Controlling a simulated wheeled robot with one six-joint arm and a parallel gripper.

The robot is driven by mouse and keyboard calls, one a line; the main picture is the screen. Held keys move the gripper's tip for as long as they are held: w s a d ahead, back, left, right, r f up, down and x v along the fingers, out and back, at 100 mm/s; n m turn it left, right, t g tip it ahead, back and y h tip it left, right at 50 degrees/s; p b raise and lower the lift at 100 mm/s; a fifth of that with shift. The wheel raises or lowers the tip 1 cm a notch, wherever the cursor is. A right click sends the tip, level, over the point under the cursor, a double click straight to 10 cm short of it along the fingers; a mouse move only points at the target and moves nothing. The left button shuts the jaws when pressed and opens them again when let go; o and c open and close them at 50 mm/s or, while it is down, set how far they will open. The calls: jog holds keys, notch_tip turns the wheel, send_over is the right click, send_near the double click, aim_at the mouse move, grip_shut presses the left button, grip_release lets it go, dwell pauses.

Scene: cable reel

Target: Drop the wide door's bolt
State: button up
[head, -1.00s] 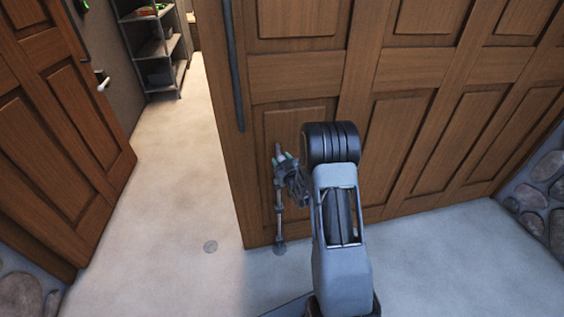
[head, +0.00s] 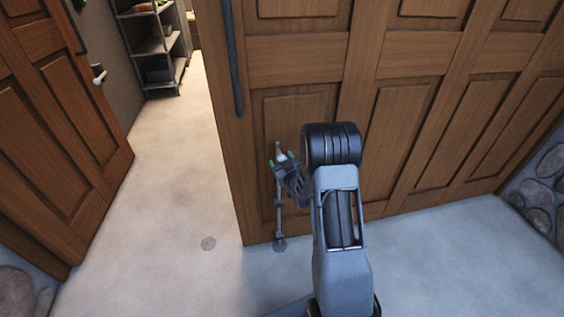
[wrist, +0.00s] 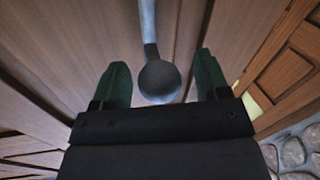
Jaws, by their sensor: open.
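The wide door (head: 297,58) fills the middle and right of the head view. Its bolt (head: 279,212) is a thin upright grey rod low on the door's left part, its lower end near the floor. My gripper (head: 283,158) is at the bolt's upper end. In the wrist view, the bolt's dark round knob (wrist: 159,82) lies between the two green fingers of my open gripper (wrist: 162,62), with a gap on both sides. The pale rod runs up from the knob. Whether the bolt's foot enters the floor is too small to tell.
A round floor plate (head: 208,243) lies left of the wide door's free edge. A long dark pull handle (head: 232,60) is above the bolt. The other door (head: 55,130) stands open at left. A shelf (head: 153,46) stands beyond the gap. Stone wall (head: 541,190) is at right.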

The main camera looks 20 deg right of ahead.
jog(key=s, duration=1.3)
jog(key=shift+s, duration=0.4)
